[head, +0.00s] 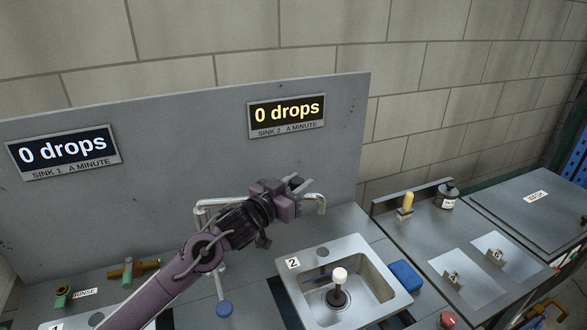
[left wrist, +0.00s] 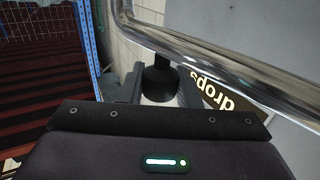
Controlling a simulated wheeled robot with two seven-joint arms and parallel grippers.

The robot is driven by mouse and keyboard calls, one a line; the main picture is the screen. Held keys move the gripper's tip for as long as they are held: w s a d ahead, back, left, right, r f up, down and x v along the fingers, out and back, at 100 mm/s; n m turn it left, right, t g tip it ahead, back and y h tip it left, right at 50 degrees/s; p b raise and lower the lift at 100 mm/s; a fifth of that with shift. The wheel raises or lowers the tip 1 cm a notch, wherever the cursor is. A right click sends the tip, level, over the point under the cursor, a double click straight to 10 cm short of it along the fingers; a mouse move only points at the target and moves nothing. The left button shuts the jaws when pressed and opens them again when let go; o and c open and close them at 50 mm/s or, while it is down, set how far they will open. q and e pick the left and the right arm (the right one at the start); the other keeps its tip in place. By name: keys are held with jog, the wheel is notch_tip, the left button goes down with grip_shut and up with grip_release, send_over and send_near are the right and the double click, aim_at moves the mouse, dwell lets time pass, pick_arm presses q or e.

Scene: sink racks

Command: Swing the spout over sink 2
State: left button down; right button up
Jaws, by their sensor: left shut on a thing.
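The chrome spout (head: 318,203) rises left of sink 2, runs right behind my left gripper (head: 293,185), and bends down at its right end. That end appears near the back edge of sink 2 (head: 291,277); its exact height over the basin is hard to judge. In the left wrist view the spout (left wrist: 225,62) crosses above the fingers, and a black knob (left wrist: 160,80) under it sits between them. My left gripper is shut on this knob. My arm hides much of the spout's middle. My right gripper is not in view.
A white-topped plunger-like thing (head: 340,275) stands in sink 2's basin. A blue block (head: 405,275) lies at its right rim. A grey back panel with the two drop displays (head: 287,110) stands close behind the spout. A yellow-handled brush (head: 407,204) and dark bottle (head: 447,197) stand right.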

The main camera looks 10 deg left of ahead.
pick_arm(q)
jog(key=s+m+g+h+p, duration=0.2)
jog(key=s+m+g+h, duration=0.3)
jog(key=s, duration=0.6)
jog(key=shift+d+m+g+h, duration=0.3)
jog(key=shift+d+h, duration=0.05)
jog(key=shift+h, duration=0.45)
jog(key=shift+s, duration=0.1)
jog(key=c, duration=1.1)
grip_release()
jog(key=shift+a, duration=0.1)
